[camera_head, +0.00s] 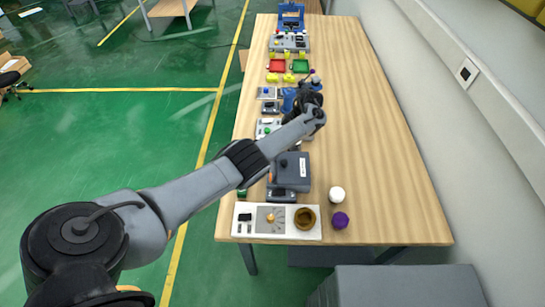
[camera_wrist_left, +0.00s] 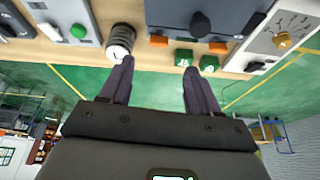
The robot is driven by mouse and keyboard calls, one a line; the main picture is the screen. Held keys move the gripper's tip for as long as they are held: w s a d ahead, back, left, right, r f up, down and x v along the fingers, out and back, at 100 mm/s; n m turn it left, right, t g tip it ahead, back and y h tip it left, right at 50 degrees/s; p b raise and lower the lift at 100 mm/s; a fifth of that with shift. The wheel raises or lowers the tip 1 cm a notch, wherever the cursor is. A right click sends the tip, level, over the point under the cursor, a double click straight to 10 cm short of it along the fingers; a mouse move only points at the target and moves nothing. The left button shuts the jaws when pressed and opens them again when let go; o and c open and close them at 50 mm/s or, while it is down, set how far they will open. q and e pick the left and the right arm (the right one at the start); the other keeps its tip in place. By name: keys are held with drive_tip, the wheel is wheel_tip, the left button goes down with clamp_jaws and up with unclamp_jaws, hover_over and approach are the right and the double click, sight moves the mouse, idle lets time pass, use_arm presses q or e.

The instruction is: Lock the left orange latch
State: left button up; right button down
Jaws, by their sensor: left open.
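In the left wrist view, two small orange latches sit on the near edge of a dark grey box (camera_wrist_left: 205,18). The left latch (camera_wrist_left: 158,41) is just beyond the gap between my fingers; the other latch (camera_wrist_left: 218,47) is to its right. My left gripper (camera_wrist_left: 158,66) is open, with nothing seen between its fingers. Contact with the latch cannot be told. In the head view the grey box (camera_head: 293,167) stands near the table's front end. My arm crosses beside it, and the latches and fingertips are not seen there. My right gripper is not in view.
A dark cylinder with a pale end (camera_wrist_left: 121,37) is close to my left fingertip. Green blocks (camera_wrist_left: 183,58) lie near the right finger. A white panel (camera_head: 244,230) with an orange knob is at the table's front.

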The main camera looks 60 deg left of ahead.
use_arm(q)
drive_tip(key=shift+n, duration=0.6)
drive_tip(key=x, duration=0.3)
drive_tip(key=b+x, duration=0.1)
drive_tip(key=x, duration=0.3)
drive_tip(key=b+x, duration=0.1)
drive_tip(key=x, duration=0.2)
drive_tip(key=shift+s+a+f, duration=0.1)
drive_tip(key=shift+s+a, duration=0.25)
drive_tip(key=shift+s, duration=0.1)
